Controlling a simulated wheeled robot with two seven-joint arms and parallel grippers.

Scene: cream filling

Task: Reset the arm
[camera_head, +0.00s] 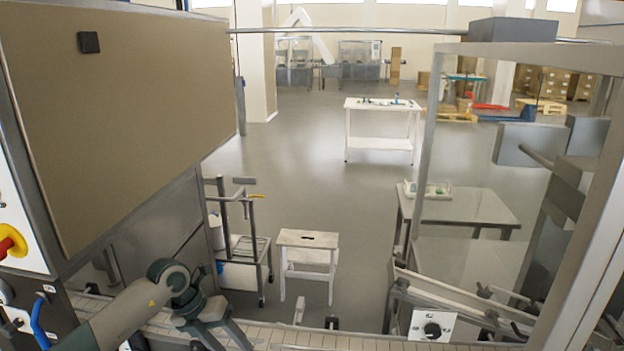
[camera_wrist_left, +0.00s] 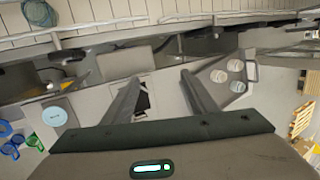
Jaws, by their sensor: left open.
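My left arm (camera_head: 130,312) reaches in from the lower left in the head view, grey-green, low over the pale conveyor. My left gripper (camera_head: 222,338) points down toward the bottom edge of that view, where its tips are partly cut off. In the left wrist view, the two fingers of the left gripper (camera_wrist_left: 160,77) stand apart with nothing held between them. My right gripper shows in neither view.
The conveyor (camera_head: 370,343) runs along the bottom. A large beige-fronted cabinet (camera_head: 130,130) stands close on the left. A metal frame (camera_head: 425,130) rises on the right. Beyond lie a white step stool (camera_head: 308,240), a trolley (camera_head: 240,272), a white table (camera_head: 382,104) and open floor.

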